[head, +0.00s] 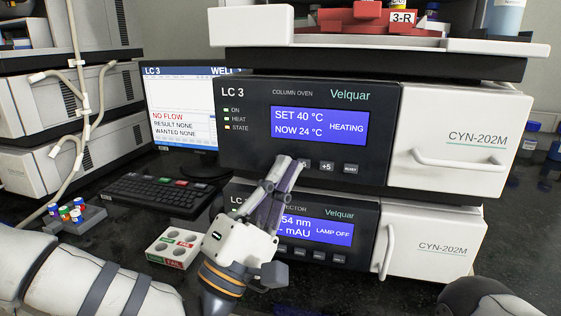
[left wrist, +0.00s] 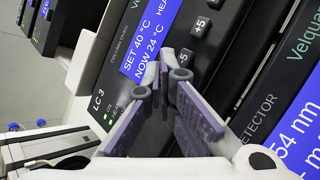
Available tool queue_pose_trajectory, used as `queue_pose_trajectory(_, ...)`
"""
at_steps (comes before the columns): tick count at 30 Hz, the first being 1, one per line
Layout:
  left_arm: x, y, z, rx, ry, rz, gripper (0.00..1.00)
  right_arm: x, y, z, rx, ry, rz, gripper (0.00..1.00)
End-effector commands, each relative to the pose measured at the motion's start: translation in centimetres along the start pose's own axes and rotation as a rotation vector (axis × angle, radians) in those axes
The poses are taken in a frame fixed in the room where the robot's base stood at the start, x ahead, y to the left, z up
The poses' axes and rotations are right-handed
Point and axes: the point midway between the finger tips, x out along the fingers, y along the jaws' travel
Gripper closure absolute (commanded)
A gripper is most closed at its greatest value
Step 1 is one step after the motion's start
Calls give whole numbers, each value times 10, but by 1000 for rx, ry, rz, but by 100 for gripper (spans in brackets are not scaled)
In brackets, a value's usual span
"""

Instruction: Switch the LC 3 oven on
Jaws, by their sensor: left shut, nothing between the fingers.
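The LC 3 column oven (head: 262,92) is the upper dark-fronted unit in the head view. Its blue display (head: 318,127) reads SET 40 °C, NOW 24 °C, HEATING. Small lamps (head: 227,119) marked ON, HEAT and STATE are at its left. My left gripper (head: 284,166) is shut and empty, its fingertips at the oven's lower button row, left of the +5 button (head: 326,167). The fingers hide the leftmost buttons; I cannot tell whether they touch. The left wrist view shows the shut fingers (left wrist: 170,72) before the oven panel, with its display (left wrist: 150,37) beyond.
The detector (head: 330,212), showing LAMP OFF, stands below the oven. A monitor (head: 180,90) reading NO FLOW and a keyboard (head: 160,193) are at left. A white tray (head: 174,247) and a grey vial rack (head: 78,222) lie in front. A red rack (head: 385,22) is above the oven.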

Motion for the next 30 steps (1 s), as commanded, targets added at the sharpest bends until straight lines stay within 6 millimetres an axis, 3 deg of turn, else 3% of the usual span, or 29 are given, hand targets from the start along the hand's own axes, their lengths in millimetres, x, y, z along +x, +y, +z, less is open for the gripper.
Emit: queue_pose_trajectory(30,-20,18,16,0,-2,0,100,-13,0,-4,0,28,-1,100)
